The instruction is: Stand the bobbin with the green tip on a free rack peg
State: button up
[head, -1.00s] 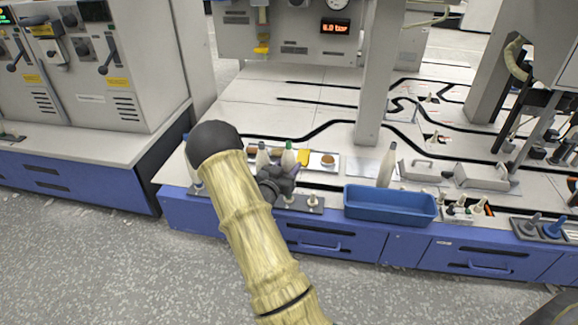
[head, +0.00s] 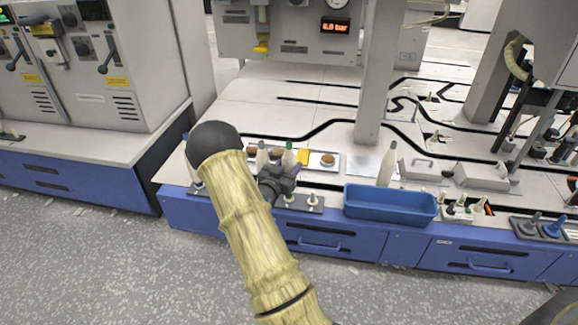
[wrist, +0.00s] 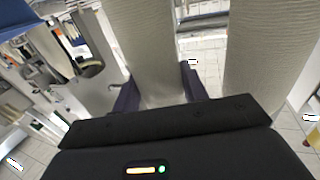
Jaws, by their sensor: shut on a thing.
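The green-tipped bobbin (head: 289,157) is pale and stands roughly upright in the head view, partly behind my gripper. My gripper (head: 291,170) is shut on it. In the wrist view the held bobbin (wrist: 150,45) is a pale ribbed body between my two dark fingers (wrist: 157,92); its tip is out of that view. A second pale bobbin (head: 262,158) is close on the left in the head view, and shows large on the right in the wrist view (wrist: 268,55). The dark rack (head: 301,206) has bare pegs (head: 313,199) to the right. Whether the held bobbin's base touches anything is hidden.
A blue tray (head: 390,204) stands right of the rack, with a tall pale bobbin (head: 387,165) behind it. A light tray with brown and yellow items (head: 327,160) lies behind the rack. My forearm hides the rack's left part.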

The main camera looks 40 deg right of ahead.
jog(key=shift+r, duration=0.15)
jog(key=shift+r+p, duration=0.3)
jog(key=shift+p, duration=0.1)
jog(key=shift+r, duration=0.4)
jog(key=shift+f+b, duration=0.5)
jog(key=shift+f, duration=0.75)
dwell(1.1)
jog(key=o, duration=0.7)
jog(key=shift+o, duration=0.2)
jog(key=shift+a, duration=0.1)
jog(key=p+v, duration=0.1)
jog(key=v, duration=1)
dwell(0.4)
